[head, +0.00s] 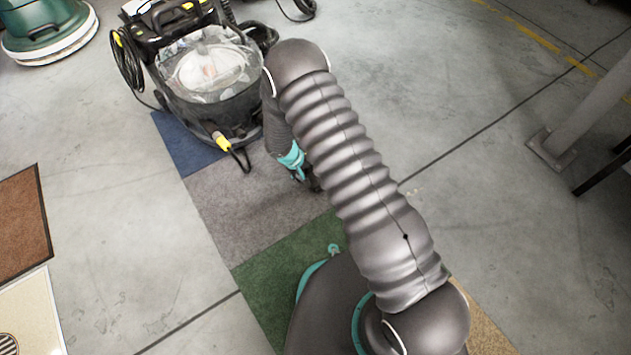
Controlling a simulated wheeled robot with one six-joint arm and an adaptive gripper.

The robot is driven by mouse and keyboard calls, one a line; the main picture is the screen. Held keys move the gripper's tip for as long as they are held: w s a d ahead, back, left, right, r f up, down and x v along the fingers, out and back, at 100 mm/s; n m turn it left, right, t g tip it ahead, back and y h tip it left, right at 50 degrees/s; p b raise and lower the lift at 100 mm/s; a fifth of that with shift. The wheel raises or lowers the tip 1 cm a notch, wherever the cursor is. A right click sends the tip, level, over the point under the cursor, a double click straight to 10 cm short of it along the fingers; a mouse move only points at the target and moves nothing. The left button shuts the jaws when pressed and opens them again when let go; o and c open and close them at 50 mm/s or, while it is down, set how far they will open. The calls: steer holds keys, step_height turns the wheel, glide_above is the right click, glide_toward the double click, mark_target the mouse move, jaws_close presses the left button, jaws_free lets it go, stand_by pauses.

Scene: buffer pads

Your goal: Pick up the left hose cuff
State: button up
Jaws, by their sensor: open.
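A machine with a clear dome (208,75) stands at the upper middle, its front at the blue carpet pad. A small yellow-ended piece (222,141) with a black cord hangs at its front, over the pads. I cannot tell whether it is a hose cuff, and no other cuff is clear. My gripper (311,184) is a small dark shape below a teal wrist band, over the grey pad, right of and lower than the yellow piece. It is open and apart from that piece. My arm hides part of the floor to the right.
Blue (185,146), grey (235,195) and green (268,265) pads lie in a row. A brown mat (20,225) and cream mat (30,320) lie left. A green machine (40,28) stands upper left, a post (590,110) right. Bare floor is clear between.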

steer(key=x, duration=0.2)
steer(key=shift+d+f, duration=0.15)
steer(key=shift+f, duration=0.2)
steer(key=c, duration=1.2)
steer(key=shift+r, duration=0.1)
steer(key=shift+c, duration=0.2)
steer(key=shift+w+r, duration=0.1)
steer(key=shift+r, duration=0.35)
steer(key=r, duration=0.2)
steer(key=s+r, duration=0.1)
steer(key=shift+s+r, duration=0.1)
steer(key=shift+r, duration=0.3)
steer(key=s+a+r, duration=0.1)
steer(key=s+r, duration=0.5)
steer(key=s, duration=0.4)
steer(key=shift+s, duration=0.25)
steer(key=shift+a, duration=0.1)
